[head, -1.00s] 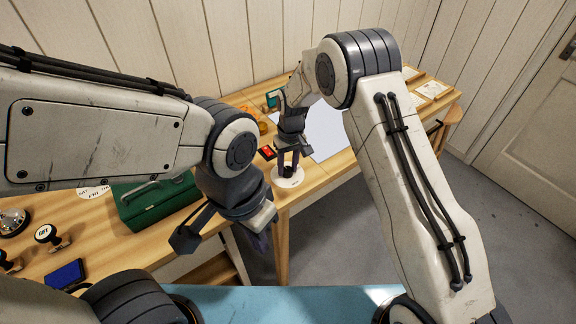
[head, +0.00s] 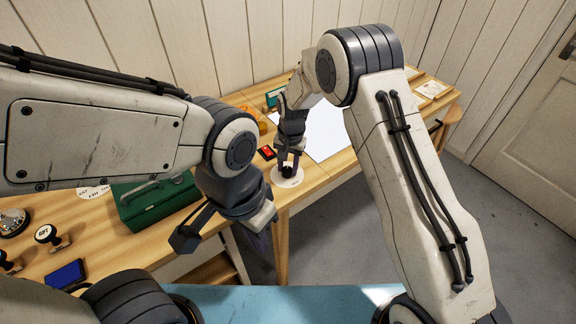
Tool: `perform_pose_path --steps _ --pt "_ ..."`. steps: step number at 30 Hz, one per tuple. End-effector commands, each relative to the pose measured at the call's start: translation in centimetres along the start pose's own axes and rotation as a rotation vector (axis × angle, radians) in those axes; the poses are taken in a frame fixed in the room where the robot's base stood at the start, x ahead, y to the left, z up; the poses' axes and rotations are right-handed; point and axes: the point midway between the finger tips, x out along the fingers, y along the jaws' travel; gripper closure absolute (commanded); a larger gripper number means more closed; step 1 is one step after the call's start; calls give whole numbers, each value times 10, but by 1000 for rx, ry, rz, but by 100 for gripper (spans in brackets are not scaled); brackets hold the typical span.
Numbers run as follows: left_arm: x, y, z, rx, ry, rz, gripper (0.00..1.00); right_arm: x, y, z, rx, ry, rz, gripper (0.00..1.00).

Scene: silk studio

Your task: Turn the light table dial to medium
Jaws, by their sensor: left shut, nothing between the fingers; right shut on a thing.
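The light table dial (head: 288,171) is a small dark knob on a round white plate (head: 295,182) at the front edge of the wooden table. My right gripper (head: 289,166) points down over the plate, and its fingers are shut on the dial. The fingers hide part of the knob, and I cannot read the plate's marks. The light table panel (head: 325,133) glows bright white behind the dial, partly hidden by my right arm. My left gripper (head: 262,238) is shut and empty, low in front of the table edge and apart from the dial.
A small black and red item (head: 267,152) lies left of the dial. A green box (head: 160,200), stamps (head: 46,236) and a blue pad (head: 65,274) are on the left part of the table. Grey floor (head: 345,235) lies open at the right.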

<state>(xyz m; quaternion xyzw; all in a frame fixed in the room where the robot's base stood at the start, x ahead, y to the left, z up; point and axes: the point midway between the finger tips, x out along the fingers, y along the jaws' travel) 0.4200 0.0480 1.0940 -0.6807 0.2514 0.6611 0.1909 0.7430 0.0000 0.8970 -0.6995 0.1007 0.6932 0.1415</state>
Motion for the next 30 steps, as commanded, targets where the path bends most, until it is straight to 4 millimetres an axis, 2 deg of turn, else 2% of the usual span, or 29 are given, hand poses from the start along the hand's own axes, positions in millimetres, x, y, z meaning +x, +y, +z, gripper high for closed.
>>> perform_pose_path --steps 18,30 --pt "-1 0 0 0 0 0 100 -1 0 0 545 35 -2 100" --pt "-1 0 0 0 0 0 100 -1 0 0 724 45 -3 100"
